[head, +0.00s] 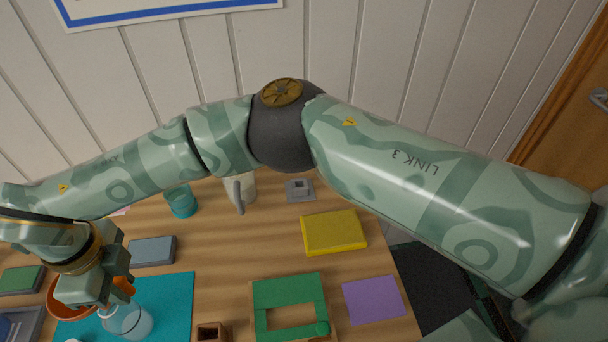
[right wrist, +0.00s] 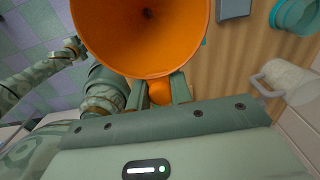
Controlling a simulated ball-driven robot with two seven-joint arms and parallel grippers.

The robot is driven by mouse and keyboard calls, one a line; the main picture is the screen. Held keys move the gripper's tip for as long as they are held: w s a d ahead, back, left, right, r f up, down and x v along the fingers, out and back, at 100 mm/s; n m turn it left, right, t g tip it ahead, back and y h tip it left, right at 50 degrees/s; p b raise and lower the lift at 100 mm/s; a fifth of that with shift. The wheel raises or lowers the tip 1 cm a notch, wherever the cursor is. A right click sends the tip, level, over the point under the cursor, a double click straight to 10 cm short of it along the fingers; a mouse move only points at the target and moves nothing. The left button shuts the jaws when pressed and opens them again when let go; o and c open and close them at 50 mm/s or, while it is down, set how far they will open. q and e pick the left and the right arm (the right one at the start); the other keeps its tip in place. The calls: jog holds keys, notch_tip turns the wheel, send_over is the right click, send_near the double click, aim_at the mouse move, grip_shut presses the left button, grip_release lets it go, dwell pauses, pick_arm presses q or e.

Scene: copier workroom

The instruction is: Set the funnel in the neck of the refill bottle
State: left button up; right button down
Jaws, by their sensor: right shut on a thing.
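My right gripper (head: 95,290) is at the lower left of the head view, at the end of the arm crossing the picture. It is shut on the orange funnel (head: 56,302), partly hidden behind it. In the right wrist view the funnel's wide mouth (right wrist: 140,35) fills the top, and an orange part sits between the fingers (right wrist: 160,92). A clear bluish vessel, apparently the refill bottle (head: 132,322), stands on the teal mat close to the gripper. The gripper hides how funnel and bottle meet. A likely left gripper (right wrist: 75,48) shows small in the wrist view, its fingers unclear.
The teal mat (head: 175,290) lies on the wooden table. Around it are a grey-blue block (head: 153,251), a green frame (head: 290,291), a brown open box (head: 210,333), a yellow block (head: 334,232) and a purple pad (head: 374,298).

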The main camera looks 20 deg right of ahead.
jog(key=shift+f+b, duration=0.45)
jog(key=shift+f, duration=0.35)
jog(key=c, duration=0.9)
grip_release()
jog(key=shift+o, duration=0.2)
notch_tip(320, 180, up, 16)
jog(key=p, duration=0.2)
jog(key=shift+r+p, duration=0.15)
jog(key=shift+p, duration=0.15)
jog(key=shift+s, duration=0.1)
